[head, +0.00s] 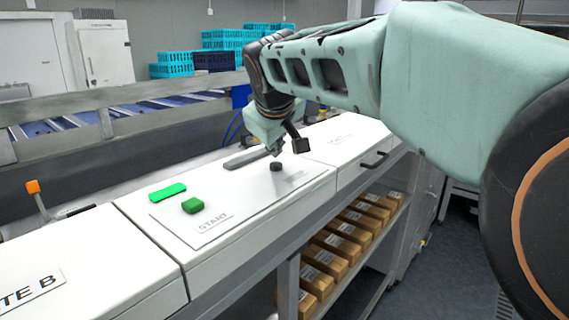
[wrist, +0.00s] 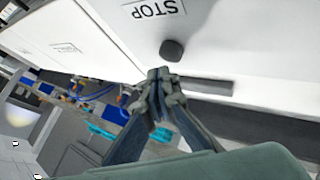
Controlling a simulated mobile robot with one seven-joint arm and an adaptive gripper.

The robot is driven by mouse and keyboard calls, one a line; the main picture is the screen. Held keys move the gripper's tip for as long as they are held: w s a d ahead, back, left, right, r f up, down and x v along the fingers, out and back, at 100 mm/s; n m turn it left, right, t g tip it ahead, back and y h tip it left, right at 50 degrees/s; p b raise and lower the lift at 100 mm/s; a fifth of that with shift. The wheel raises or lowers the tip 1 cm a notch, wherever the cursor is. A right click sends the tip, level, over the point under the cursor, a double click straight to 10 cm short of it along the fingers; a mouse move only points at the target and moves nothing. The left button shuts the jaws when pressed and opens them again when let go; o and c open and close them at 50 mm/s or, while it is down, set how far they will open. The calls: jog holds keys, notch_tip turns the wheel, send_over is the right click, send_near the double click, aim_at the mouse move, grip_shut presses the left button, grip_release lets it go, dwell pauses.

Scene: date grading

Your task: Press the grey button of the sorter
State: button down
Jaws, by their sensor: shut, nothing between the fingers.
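The grey button (head: 277,166) is a small dark round knob on the white top panel of the sorter (head: 245,190). In the wrist view the button (wrist: 172,50) stands between a STOP label (wrist: 155,9) and a grey bar (wrist: 203,86). My gripper (head: 276,151) is shut and empty, with its fingertips pointing down just behind the button. In the wrist view the closed fingertips (wrist: 159,73) are close to the button, with a small gap showing. I cannot tell their exact height above the panel.
A green button (head: 193,205) with a START label and a green bar (head: 168,192) are left on the same panel. A black handle (head: 375,160) is on the right section. Cartons (head: 343,232) fill a shelf below. A conveyor (head: 150,106) runs behind, with teal crates (head: 221,42) beyond.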

aim_at(276, 164)
jog(key=shift+f+b, duration=0.35)
jog(key=shift+f, duration=0.1)
jog(key=shift+f+b, duration=0.4)
jog(key=shift+f, duration=0.1)
dwell(0.8)
jog(key=shift+r, duration=0.15)
jog(key=shift+r+p, duration=0.75)
jog(key=shift+r, duration=0.05)
notch_tip(276, 164, up, 5)
jog(key=p, duration=0.4)
dwell(0.4)
